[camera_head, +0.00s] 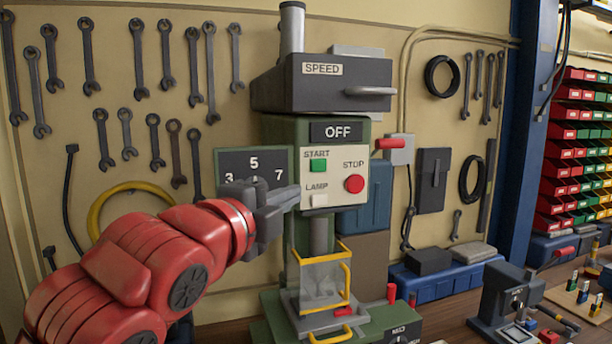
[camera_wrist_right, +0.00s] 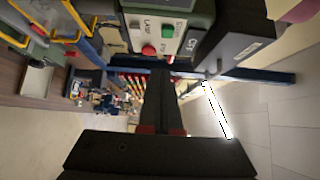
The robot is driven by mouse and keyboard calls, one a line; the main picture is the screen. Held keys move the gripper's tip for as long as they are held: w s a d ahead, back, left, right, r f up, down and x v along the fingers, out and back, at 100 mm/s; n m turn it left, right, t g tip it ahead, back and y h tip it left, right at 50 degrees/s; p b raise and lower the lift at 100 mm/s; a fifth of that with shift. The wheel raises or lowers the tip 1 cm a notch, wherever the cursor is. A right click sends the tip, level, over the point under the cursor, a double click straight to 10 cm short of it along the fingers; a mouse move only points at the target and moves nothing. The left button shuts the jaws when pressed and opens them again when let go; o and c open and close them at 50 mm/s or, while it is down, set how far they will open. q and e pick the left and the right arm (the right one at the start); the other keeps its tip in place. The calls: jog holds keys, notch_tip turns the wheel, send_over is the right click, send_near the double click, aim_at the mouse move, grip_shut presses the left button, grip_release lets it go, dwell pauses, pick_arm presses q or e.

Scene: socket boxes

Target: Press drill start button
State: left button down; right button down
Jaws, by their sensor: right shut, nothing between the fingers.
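The green drill press carries a white control panel (camera_head: 335,155), seen in the head view. The display (camera_head: 338,132) above reads OFF. My right gripper (camera_head: 296,193) is shut and empty, its tips at the panel's left edge, lower than START. I cannot tell whether they touch. In the right wrist view, the closed fingers (camera_wrist_right: 160,75) point towards the panel, with START (camera_wrist_right: 166,33) beyond them.
A grey SPEED housing (camera_head: 320,85) with a handle juts out above the panel. A yellow guard frame (camera_head: 325,280) stands below it. A dial plate (camera_head: 255,170) is behind my gripper. A small grey machine (camera_head: 505,295) stands on the bench at right.

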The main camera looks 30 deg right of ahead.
jog(key=p, duration=0.5)
send_near(309, 177)
jog(key=s+d+r, duration=0.2)
jog(key=s+d, duration=0.1)
jog(key=d, duration=0.2)
jog(key=w, duration=0.1)
jog(key=w+p, duration=0.1)
jog(key=w+d, duration=0.1)
jog(key=shift+f, duration=0.35)
jog(key=shift+w+f+p, duration=0.15)
jog(key=shift+w+p, duration=0.3)
jog(key=shift+w, duration=0.15)
